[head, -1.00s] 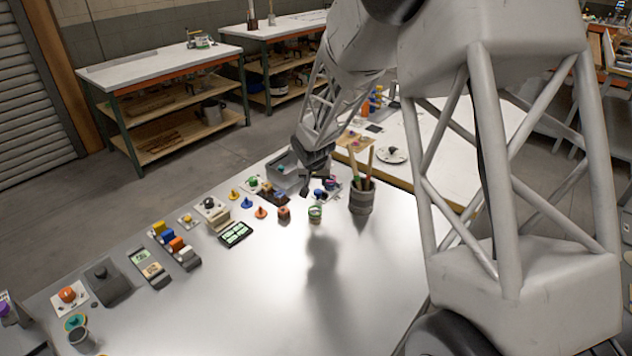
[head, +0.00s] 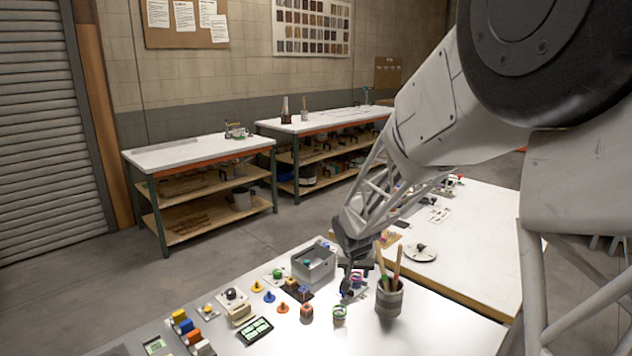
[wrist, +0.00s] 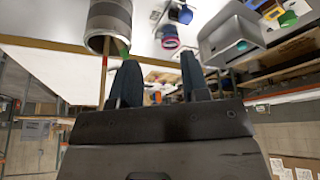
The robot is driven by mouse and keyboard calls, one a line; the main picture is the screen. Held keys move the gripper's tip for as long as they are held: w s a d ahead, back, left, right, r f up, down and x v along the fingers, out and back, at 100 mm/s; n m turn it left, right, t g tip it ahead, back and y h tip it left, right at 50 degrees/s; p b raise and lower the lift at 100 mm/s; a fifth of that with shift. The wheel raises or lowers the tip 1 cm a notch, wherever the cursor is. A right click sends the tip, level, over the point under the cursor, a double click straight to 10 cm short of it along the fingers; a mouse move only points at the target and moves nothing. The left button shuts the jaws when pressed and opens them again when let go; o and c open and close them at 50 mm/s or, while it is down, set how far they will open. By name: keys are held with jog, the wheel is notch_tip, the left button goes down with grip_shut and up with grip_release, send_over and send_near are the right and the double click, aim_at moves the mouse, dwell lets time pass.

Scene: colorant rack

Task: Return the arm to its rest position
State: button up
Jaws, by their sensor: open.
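My gripper (head: 357,274) is above the light table (head: 440,335) in the head view, between a grey metal box (head: 313,265) and a cup of tools (head: 389,298). It points downward. In the wrist view my gripper (wrist: 160,75) shows two dark fingers spread apart with nothing held between them. My arm comes in from the upper right of the head view.
A small jar with a green rim (head: 339,314) stands just in front of my gripper. Pink and blue pieces (head: 357,279) lie close by. Several coloured knobs and blocks line the table's left side. A white table (head: 480,235) stands behind at right. The table's front middle is clear.

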jog(key=s+d+r, duration=0.3)
jog(key=s+r, duration=0.3)
jog(key=s, duration=0.4)
jog(key=s+d+r, duration=0.3)
jog(key=s+r, duration=0.3)
jog(key=s, duration=0.4)
jog(key=s+d+r+n+g, duration=0.1)
jog(key=s, duration=2.1)
jog(key=shift+d+r+n+y, duration=0.15)
jog(key=shift+r+n+y, duration=0.25)
dwell(0.4)
